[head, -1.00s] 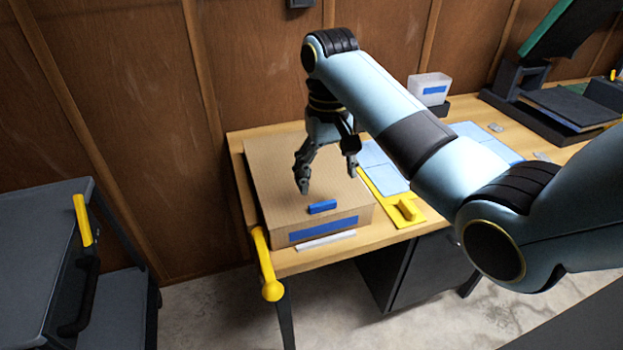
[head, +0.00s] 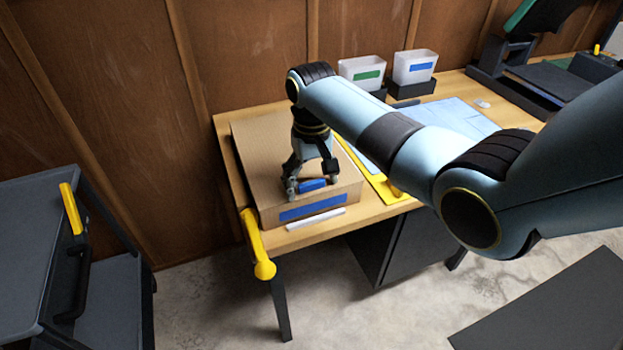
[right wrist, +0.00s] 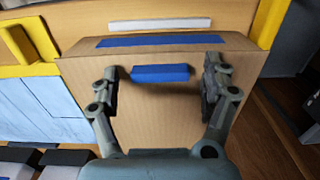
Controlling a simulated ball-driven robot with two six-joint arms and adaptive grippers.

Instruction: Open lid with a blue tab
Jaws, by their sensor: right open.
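A cardboard box (head: 262,160) lies flat on the wooden table, with a blue strip (head: 313,205) on its front face. A blue tab (head: 312,185) stands on the lid near the front edge. My right gripper (head: 313,188) is open, its fingers on either side of the tab and pointing down. In the right wrist view, the blue tab (right wrist: 160,74) lies between the two open fingers (right wrist: 161,85), with a gap at each end. Whether the fingertips touch the lid is unclear. The lid looks closed. My left gripper is not in view.
A white strip (head: 316,219) lies before the box, and a yellow handle (head: 257,245) hangs at the table's front left corner. Two white bins (head: 414,67) stand behind my right arm. Light blue sheets (head: 450,114) lie right of the box. A grey cart (head: 30,235) stands left.

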